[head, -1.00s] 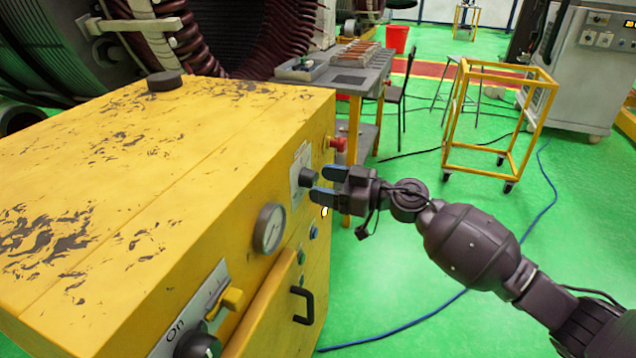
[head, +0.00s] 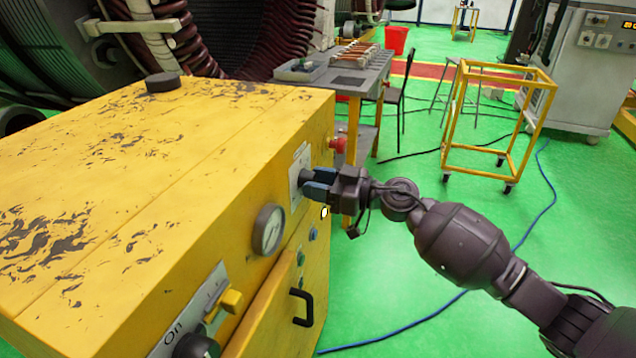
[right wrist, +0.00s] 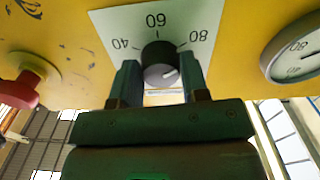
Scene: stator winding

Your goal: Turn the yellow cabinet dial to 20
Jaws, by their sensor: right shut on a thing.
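The yellow cabinet (head: 170,190) stands at the left of the head view. Its black dial (right wrist: 160,62) sits on a pale scale plate (right wrist: 118,22) in the right wrist view, where the marks 40, 60 and 80 are readable; the rest of the scale is hidden or out of view. A light pointer line shows on the dial's face, toward its lower right. My right gripper (head: 316,184) is at the cabinet's front panel, and its two fingers (right wrist: 160,82) are shut on the dial, one on each side. In the head view the fingers mostly hide the dial. My left gripper is not in view.
A red button (head: 338,144) and a round gauge (head: 268,229) flank the dial. Below are small buttons (head: 313,233), a black door handle (head: 302,307) and a yellow switch (head: 230,300). A yellow frame cart (head: 540,115) stands apart; green floor (head: 420,270) is open.

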